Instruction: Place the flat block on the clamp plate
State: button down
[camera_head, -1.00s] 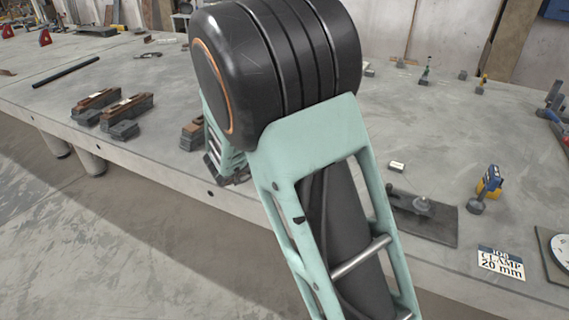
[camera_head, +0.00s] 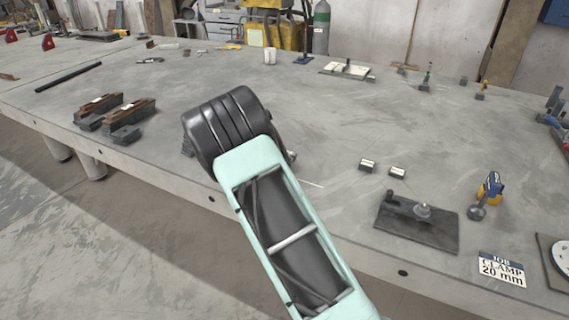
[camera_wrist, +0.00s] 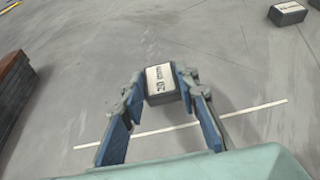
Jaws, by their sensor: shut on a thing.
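A small dark flat block (camera_wrist: 160,85) with a white top label, apparently reading 20 mm, sits between the fingers in the wrist view. My gripper (camera_wrist: 159,79) is shut on it. I cannot tell whether the block is clear of the table. In the head view my arm hides the gripper and this block. The clamp plate (camera_head: 392,230) is a dark flat plate at the front right of the table, with a clamp (camera_head: 423,211) on it. It lies to the right of my arm, apart from it.
Two similar labelled blocks (camera_head: 367,165) (camera_head: 397,172) lie behind the clamp plate. A sign (camera_head: 501,268) reads JOB CLAMP 20 mm. A blue and yellow tool (camera_head: 489,188) stands right of the plate. Brown-topped blocks (camera_head: 125,115) lie at left. The table's middle is bare.

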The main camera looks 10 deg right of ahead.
jog(key=shift+f, duration=1.45)
jog(key=shift+f+b, duration=0.2)
jog(key=shift+b, duration=0.15)
jog(key=c, duration=1.5)
grip_release()
